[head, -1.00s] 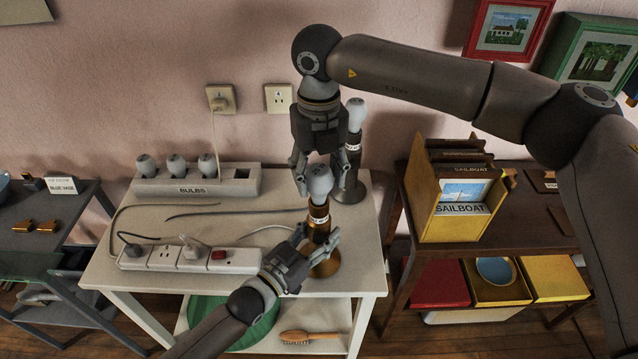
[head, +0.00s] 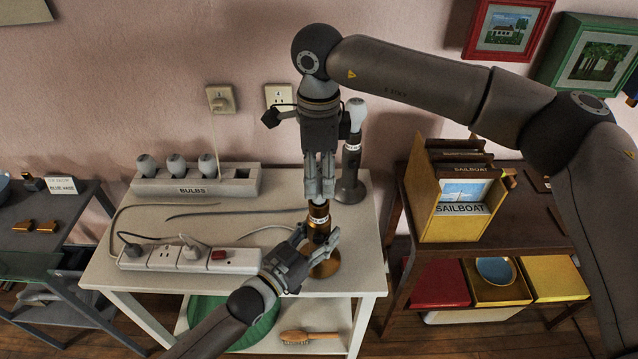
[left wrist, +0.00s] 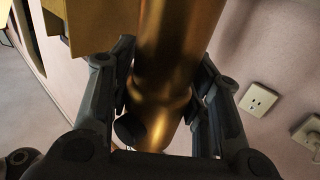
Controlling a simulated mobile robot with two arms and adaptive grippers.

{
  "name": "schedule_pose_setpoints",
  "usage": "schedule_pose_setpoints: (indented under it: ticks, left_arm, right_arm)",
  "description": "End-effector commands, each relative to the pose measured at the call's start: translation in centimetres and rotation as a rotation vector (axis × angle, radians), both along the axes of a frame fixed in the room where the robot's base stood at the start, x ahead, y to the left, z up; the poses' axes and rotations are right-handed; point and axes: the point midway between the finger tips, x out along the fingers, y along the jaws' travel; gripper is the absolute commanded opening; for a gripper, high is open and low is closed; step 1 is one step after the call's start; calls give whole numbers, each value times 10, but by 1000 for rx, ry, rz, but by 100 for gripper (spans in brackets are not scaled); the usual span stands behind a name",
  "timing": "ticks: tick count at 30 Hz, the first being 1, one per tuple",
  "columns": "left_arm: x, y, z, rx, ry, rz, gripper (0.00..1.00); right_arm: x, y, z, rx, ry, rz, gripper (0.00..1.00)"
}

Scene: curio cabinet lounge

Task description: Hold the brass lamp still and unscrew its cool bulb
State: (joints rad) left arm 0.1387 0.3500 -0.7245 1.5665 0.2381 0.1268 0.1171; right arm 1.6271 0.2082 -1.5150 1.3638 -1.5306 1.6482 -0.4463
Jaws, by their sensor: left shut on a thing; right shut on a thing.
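The brass lamp (head: 322,266) stands at the front right of the white table, with a label on its neck. My left gripper (head: 315,243) is shut on its brass stem; the stem (left wrist: 165,75) shows between the fingers in the left wrist view. My right gripper (head: 319,188) points down from above, directly over the lamp's neck. It is shut on the lamp's bulb, which its fingers hide in the head view.
A dark lamp (head: 350,165) with a bulb stands just behind. A grey bulb rack (head: 215,187) marked BULBS holds several bulbs at the back left. A power strip (head: 228,268) with cords lies in front. A yellow picture box (head: 427,205) stands on the right table.

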Motion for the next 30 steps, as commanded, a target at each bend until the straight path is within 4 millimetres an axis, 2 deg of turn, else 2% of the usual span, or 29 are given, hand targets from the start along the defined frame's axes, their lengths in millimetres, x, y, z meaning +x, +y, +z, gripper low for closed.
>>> schedule_pose_setpoints:
  ticks: [6, 9, 17, 18, 21, 30]
  left_arm:
    - [0, 0, 0, 1, 1, 1, 2]
    - [0, 0, 0, 1, 1, 1, 2]
    - [0, 0, 0, 1, 1, 1, 2]
    - [0, 0, 0, 1, 1, 1, 2]
    - [0, 0, 0, 1, 1, 1, 2]
    - [0, 0, 0, 1, 1, 0, 2]
  right_arm:
    - [0, 0, 0, 0, 1, 258, 13]
    - [0, 0, 0, 0, 1, 330, 13]
    - [0, 0, 0, 0, 1, 355, 13]
    - [0, 0, 0, 0, 1, 354, 53]
    - [0, 0, 0, 0, 0, 354, 66]
    - [0, 0, 0, 0, 0, 351, 68]
